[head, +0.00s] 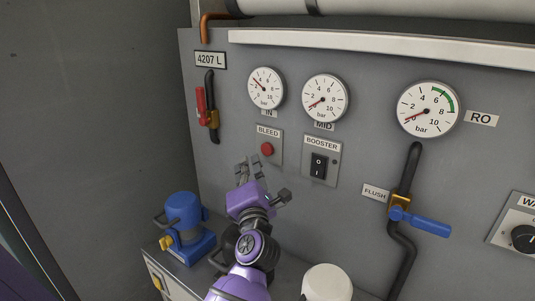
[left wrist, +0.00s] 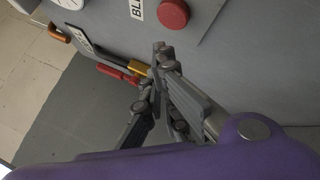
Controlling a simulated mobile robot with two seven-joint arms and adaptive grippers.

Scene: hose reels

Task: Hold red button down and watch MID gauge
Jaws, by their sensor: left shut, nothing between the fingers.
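The red button (head: 267,149) sits on a small plate labelled BLEED on the grey panel. It also shows at the top of the left wrist view (left wrist: 173,13). The MID gauge (head: 323,99) is up and right of it, its needle pointing lower left near the bottom of the scale. My left gripper (head: 249,164) is shut and empty, with its fingertips just below and left of the button in the head view. In the left wrist view the fingertips (left wrist: 161,54) are apart from the button in the picture; no contact is visible. My right gripper is not in view.
A BOOSTER rocker switch (head: 318,166) is right of the button. An IN gauge (head: 266,88) and an RO gauge (head: 428,109) flank MID. A red-handled valve (head: 201,104) is at left, a blue FLUSH lever (head: 428,224) at right. A blue pump (head: 184,215) stands below left.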

